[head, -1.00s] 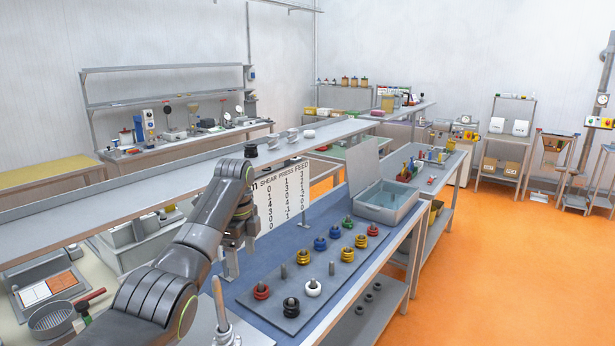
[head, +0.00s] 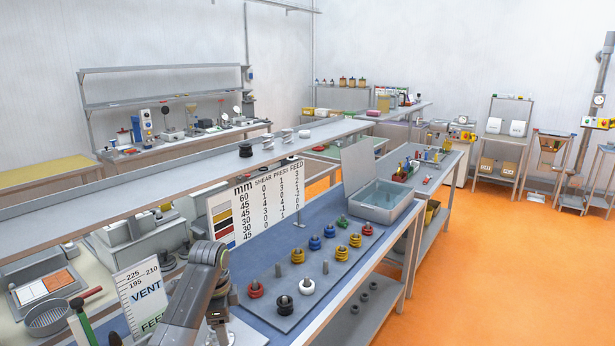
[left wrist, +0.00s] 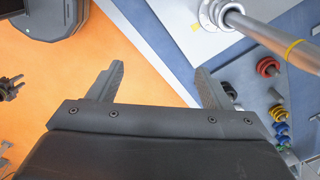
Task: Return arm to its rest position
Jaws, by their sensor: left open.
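My left arm (head: 198,285) is folded low at the bottom of the head view, left of the peg board. In the left wrist view my left gripper (left wrist: 163,88) shows two grey fingers spread wide with nothing between them. Orange floor and the blue bench mat lie beyond them. The metal post with a yellow band (left wrist: 262,35) stands to the right of the fingers, apart from them.
The grey board (head: 290,318) holds pegs with coloured rings on the blue-matted bench. A number sign (head: 265,205) stands behind it, and an open grey bin (head: 375,212) further right. A VENT sign (head: 143,285) stands left of my arm. Orange floor right is clear.

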